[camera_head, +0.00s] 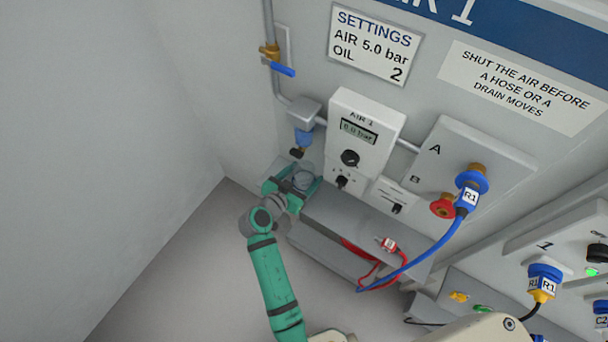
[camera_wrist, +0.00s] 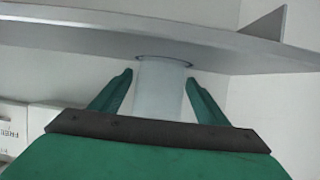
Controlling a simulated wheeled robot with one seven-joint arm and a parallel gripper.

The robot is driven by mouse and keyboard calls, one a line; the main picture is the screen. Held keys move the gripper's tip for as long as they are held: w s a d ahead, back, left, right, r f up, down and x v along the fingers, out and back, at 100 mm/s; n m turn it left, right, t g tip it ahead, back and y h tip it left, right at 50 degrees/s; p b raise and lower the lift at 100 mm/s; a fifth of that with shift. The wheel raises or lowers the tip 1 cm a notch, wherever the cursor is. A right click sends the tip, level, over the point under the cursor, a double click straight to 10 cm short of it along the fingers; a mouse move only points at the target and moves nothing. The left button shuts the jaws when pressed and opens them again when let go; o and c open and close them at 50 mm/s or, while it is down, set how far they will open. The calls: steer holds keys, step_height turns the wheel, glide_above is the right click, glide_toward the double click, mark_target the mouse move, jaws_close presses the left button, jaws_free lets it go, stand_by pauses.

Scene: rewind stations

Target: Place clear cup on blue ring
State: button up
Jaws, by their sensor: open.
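The clear cup (camera_head: 303,180) stands at the left end of a grey shelf, below the air unit on the wall. In the wrist view the translucent cup (camera_wrist: 158,92) meets the shelf plate at a dark-rimmed round seat. My green gripper (camera_head: 291,186) is open around the cup. In the wrist view its two fingers (camera_wrist: 159,78) stand one on each side, with a visible gap to the cup. The blue ring (camera_head: 304,138) is under the grey filter head, above the cup and apart from it. A small dark part shows below the ring.
The AIR 1 box (camera_head: 362,140) is close to the right. A blue-handled valve (camera_head: 280,68) is above. The floor at left is clear.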

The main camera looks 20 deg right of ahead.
steer(key=v, duration=1.2)
steer(key=s+a+f+n+t+y, duration=0.2)
steer(key=s+a+f+n+y, duration=0.2)
steer(key=s, duration=0.3)
steer(key=s+a+f+n+t+y, duration=0.1)
steer(key=s+a+f+n+y, duration=0.35)
steer(key=s, duration=0.25)
steer(key=s+r+n+t+y, duration=0.2)
steer(key=s+r+t, duration=0.2)
steer(key=s+r, duration=1)
steer(key=shift+s+d+r, duration=0.2)
steer(key=shift+s+r, duration=0.05)
steer(key=shift+r, duration=0.5)
